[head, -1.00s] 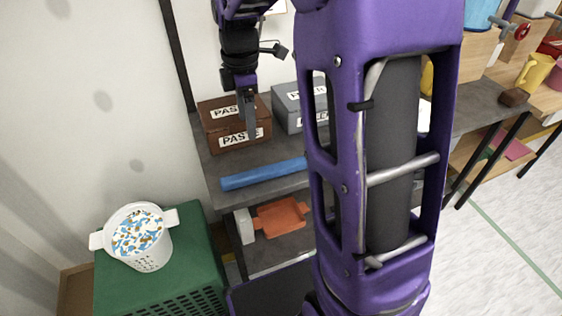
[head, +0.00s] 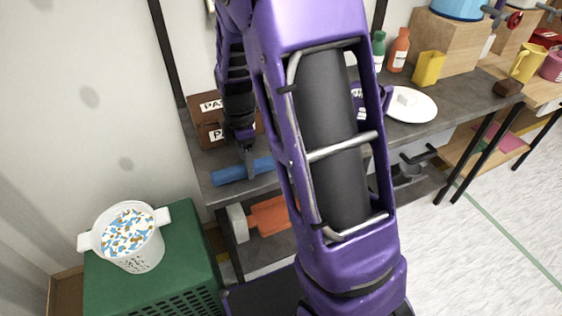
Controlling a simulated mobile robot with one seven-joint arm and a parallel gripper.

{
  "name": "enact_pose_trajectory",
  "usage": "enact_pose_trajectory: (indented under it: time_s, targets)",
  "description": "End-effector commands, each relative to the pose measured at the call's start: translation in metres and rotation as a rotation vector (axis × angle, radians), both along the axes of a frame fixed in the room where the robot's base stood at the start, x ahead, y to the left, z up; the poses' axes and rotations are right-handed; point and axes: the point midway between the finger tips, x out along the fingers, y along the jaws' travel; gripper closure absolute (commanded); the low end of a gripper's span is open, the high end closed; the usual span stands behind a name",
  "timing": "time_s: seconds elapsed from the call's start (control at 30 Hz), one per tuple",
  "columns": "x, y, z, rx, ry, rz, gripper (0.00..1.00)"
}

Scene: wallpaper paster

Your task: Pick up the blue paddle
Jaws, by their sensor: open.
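The blue paddle (head: 229,175) looks like a long blue bar. It lies near the front edge of the grey table (head: 205,192), and its right part is hidden behind my arm. My gripper (head: 249,172) points down at the paddle, with its fingers overlapping the bar in the picture. The jaws are open. I cannot tell whether the fingers touch the paddle or straddle it.
A brown paste box (head: 207,130) stands behind the paddle, partly hidden by my arm. A green crate (head: 190,225) with a white pot (head: 143,258) stands at the left. An orange thing (head: 268,216) lies on the shelf below. A white plate (head: 412,105) lies to the right.

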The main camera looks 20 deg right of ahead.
Motion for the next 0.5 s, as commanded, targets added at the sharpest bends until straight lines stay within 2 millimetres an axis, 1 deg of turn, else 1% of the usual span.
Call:
enact_pose_trajectory:
  time_s: [0.03, 0.1, 0.33, 0.37, 0.5]
  targets:
    - [-0.0004, 0.0002, -0.0071, 0.0, 0.003, 0.001, 0.22]
    - [0.0001, 0.0003, -0.0107, 0.0, 0.0, 0.001, 0.22]
    - [0.0002, 0.0001, -0.0114, 0.0, -0.001, 0.0, 0.22]
    - [0.0002, 0.0001, -0.0114, 0.0, -0.001, 0.0, 0.24]
    - [0.0002, 0.0001, -0.0113, 0.0, -0.001, 0.0, 0.49]
